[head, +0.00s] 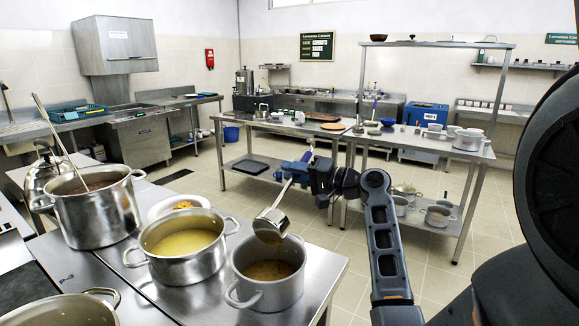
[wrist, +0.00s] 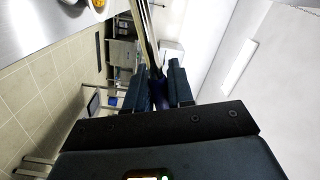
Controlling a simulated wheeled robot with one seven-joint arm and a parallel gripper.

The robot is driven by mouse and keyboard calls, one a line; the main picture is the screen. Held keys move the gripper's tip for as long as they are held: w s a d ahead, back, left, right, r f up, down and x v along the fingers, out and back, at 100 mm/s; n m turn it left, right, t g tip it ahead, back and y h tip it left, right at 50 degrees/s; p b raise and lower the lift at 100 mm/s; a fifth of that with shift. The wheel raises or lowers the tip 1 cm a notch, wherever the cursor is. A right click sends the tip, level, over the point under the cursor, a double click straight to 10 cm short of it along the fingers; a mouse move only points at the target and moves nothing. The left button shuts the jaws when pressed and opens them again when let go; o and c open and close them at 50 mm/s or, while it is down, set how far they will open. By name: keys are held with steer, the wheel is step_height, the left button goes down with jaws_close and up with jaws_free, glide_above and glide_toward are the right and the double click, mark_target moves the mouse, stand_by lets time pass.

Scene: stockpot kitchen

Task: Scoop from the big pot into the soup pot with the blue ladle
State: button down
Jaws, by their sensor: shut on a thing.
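My gripper (head: 312,172) is shut on the blue handle of the ladle (head: 271,222), right of the pots. In the wrist view the blue-purple handle (wrist: 158,96) sits between the two fingers (wrist: 155,88). The ladle's steel bowl hangs tilted over a grey two-handled pot (head: 268,290) holding a shallow brownish soup. Brown shows at the bowl's lower lip; I cannot tell whether it is pouring. The big tall steel pot (head: 98,215) stands at the left, with another long-handled utensil (head: 58,140) leaning in it. Which smaller pot is the soup pot is not certain.
A wide steel pot (head: 187,268) of yellow soup stands between the big pot and the grey pot. A plate of food (head: 178,205) lies behind it. A kettle (head: 48,172) is at far left, another pan (head: 62,312) at front left. The counter's right edge is near the grey pot.

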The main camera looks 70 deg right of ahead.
mark_target(298, 177)
steer(key=shift+s+d+f+m+p, duration=0.15)
steer(key=shift+d+f+m+p, duration=0.05)
steer(key=shift+d+f+m, duration=0.5)
steer(key=shift+s+d+f+m+p, duration=0.1)
steer(key=shift+d+f+m+p, duration=0.1)
steer(key=shift+d+f+m, duration=0.45)
steer(key=shift+s+d+f+m, duration=0.1)
steer(key=shift+d+f+m, duration=0.25)
steer(key=shift+f+m, duration=0.25)
steer(key=shift+s+d+f+m, duration=0.1)
steer(key=shift+d+f+m, duration=0.2)
steer(key=shift+f+m, duration=0.25)
steer(key=shift+d+f+m, duration=0.35)
steer(key=shift+f+m, duration=0.05)
steer(key=shift+f, duration=0.35)
stand_by(0.4)
